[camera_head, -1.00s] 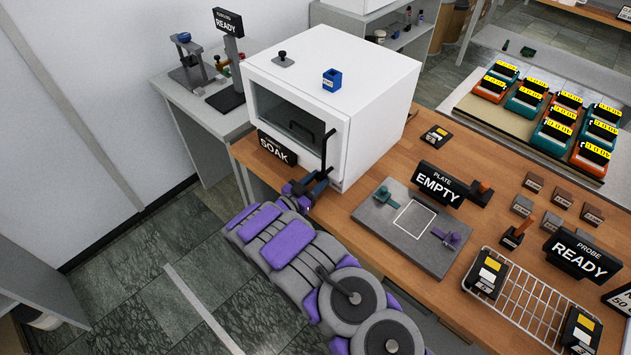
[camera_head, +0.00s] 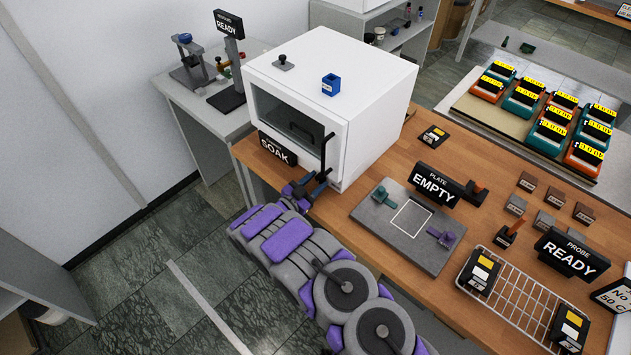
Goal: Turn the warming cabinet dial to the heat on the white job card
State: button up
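The warming cabinet (camera_head: 385,125) is a white box with a dark glass front door, standing at the left end of the wooden bench. A black upright handle (camera_head: 324,152) is at the door's right edge, and a black SOAK sign (camera_head: 277,148) is at its lower front. I cannot make out the dial. My gripper (camera_head: 316,181) is low at the cabinet's front right corner, by the handle's lower end. Its fingers are too small and dark to tell open from shut, or whether they touch anything. A white card (camera_head: 613,295) at the right edge reads "No" and "50 C", partly cut off.
A grey plate (camera_head: 372,214) with clamps and an EMPTY sign (camera_head: 435,185) lies right of my arm. A wire rack (camera_head: 515,300) with black cartridges and a READY sign (camera_head: 570,254) are farther right. A blue holder (camera_head: 331,84) sits on the cabinet.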

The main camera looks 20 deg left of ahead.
jog(key=shift+o, duration=1.4)
jog(key=shift+r, duration=0.1)
jog(key=p+v, duration=0.2)
jog(key=v, duration=1.5)
jog(key=shift+p, duration=0.4)
jog(key=shift+s+a, duration=0.1)
jog(key=shift+a, duration=0.05)
